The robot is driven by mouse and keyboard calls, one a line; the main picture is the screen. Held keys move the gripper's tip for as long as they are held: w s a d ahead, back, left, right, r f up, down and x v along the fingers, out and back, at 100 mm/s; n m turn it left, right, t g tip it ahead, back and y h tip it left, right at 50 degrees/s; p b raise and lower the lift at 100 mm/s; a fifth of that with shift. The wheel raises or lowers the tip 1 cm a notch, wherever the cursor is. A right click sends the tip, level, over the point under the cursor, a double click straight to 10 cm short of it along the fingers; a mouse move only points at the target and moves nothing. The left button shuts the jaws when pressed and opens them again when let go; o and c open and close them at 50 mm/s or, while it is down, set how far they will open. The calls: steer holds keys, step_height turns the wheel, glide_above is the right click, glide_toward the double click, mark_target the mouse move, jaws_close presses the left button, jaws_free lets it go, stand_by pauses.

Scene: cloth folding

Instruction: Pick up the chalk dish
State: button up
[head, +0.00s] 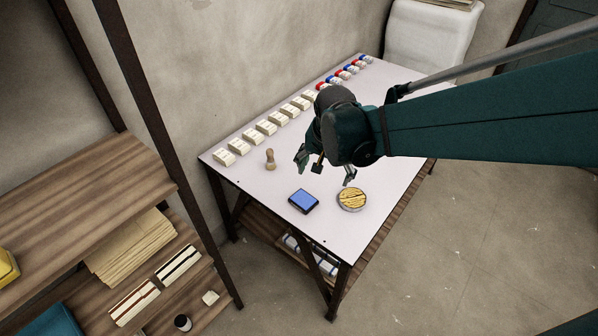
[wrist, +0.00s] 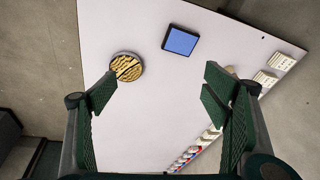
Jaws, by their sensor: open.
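The chalk dish is likely the round, shallow dish (head: 352,199) with a yellowish, dark-streaked inside, lying on the white table (head: 325,236) near its front right edge. In the wrist view the round dish (wrist: 126,67) shows at the upper left, just beyond the tip of the left finger. My gripper (head: 325,167) is open and empty above the table, behind and to the left of the dish in the head view. In the wrist view my gripper (wrist: 160,82) has its two green fingers spread wide, with bare tabletop between them.
A blue pad (head: 303,201) lies left of the dish. A wooden-handled stamp (head: 270,159) stands farther left. A row of cream blocks (head: 248,137) and several red and blue items (head: 345,73) line the back edge. A wooden shelf (head: 85,200) stands at the left.

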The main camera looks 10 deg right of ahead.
mark_target(303, 200)
steer(key=w+a+f+m, duration=0.1)
steer(key=w+a+f, duration=0.1)
steer(key=f, duration=0.2)
steer(key=w+a+f+m+g, duration=0.1)
steer(key=w+a+f, duration=0.1)
steer(key=f, duration=0.3)
steer(key=w+a+f+m+g+h, duration=0.1)
steer(key=w+a+f, duration=0.1)
steer(key=f, duration=0.2)
steer(key=shift+w+f+m+p, duration=0.2)
steer(key=shift+w+m+p, duration=0.1)
steer(key=shift+p, duration=0.1)
steer(key=shift+f, duration=0.2)
steer(key=shift+w+d+f+b, duration=0.15)
steer(key=shift+f+b, duration=0.2)
steer(key=shift+f, duration=0.9)
steer(key=shift+f, duration=0.1)
steer(key=shift+w+d+f+b, duration=0.15)
steer(key=shift+f+b, duration=0.15)
steer(key=shift+f, duration=0.55)
steer(key=shift+w+a+f+b, duration=0.1)
steer(key=shift+f+b, duration=0.15)
steer(key=shift+f, duration=0.55)
steer(key=shift+w+d+f+b, duration=0.15)
steer(key=shift+f+b, duration=0.15)
steer(key=shift+f, duration=0.55)
steer(key=c, duration=1.1)
